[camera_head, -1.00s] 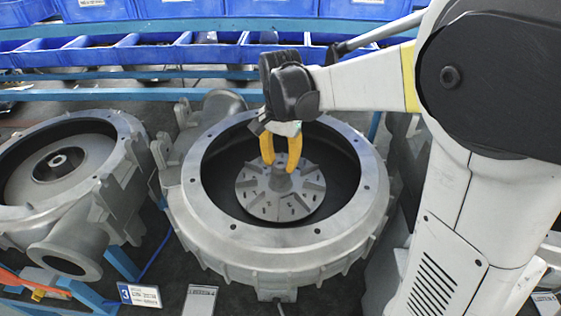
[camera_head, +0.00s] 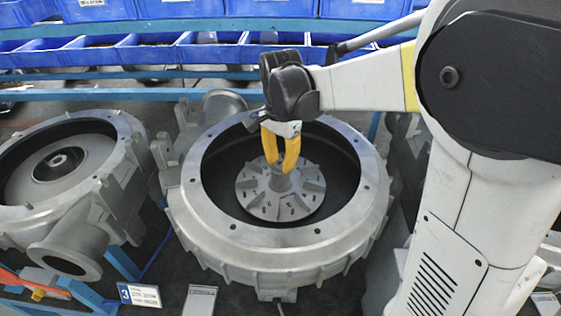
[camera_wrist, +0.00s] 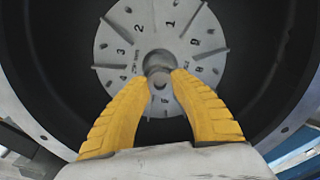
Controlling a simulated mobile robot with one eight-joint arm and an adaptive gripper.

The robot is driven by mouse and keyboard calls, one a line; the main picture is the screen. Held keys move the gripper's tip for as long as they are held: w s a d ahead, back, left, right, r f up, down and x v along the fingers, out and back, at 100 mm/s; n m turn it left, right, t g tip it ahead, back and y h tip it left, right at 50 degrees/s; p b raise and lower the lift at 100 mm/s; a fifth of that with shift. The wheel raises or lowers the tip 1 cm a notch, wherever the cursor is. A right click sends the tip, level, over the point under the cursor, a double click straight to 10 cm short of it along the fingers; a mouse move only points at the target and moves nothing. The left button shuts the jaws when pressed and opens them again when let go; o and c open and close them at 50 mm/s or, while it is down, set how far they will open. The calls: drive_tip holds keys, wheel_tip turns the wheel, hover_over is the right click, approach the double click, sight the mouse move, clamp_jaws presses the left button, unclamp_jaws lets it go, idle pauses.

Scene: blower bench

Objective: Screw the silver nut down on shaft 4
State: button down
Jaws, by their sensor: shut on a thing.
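A grey bladed impeller disc (camera_head: 250,195) lies inside the round blower housing (camera_head: 205,238) in the middle of the head view. My gripper (camera_head: 279,168) has two yellow fingers and points down over the hub of this disc. The fingers are shut on a small silver nut at the shaft top, seen in the wrist view (camera_wrist: 160,79) between the fingertips (camera_wrist: 160,84). The nut is over the middle of the disc, at the hub. The fingers partly hide the nut, and its thread and the gap beneath it cannot be made out.
A second housing (camera_head: 95,128) stands at the left, behind a label marked 3 (camera_head: 139,295). Another label plate (camera_head: 199,300) lies in front of the middle housing, its number unreadable. Blue bins (camera_head: 180,55) line the back. The dark housing wall surrounds my fingers.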

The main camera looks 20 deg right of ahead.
drive_tip(key=m, duration=0.7)
drive_tip(key=shift+m, duration=0.3)
drive_tip(key=m, duration=1.3)
drive_tip(key=c, duration=1.4)
unclamp_jaws()
drive_tip(key=shift+c, duration=0.2)
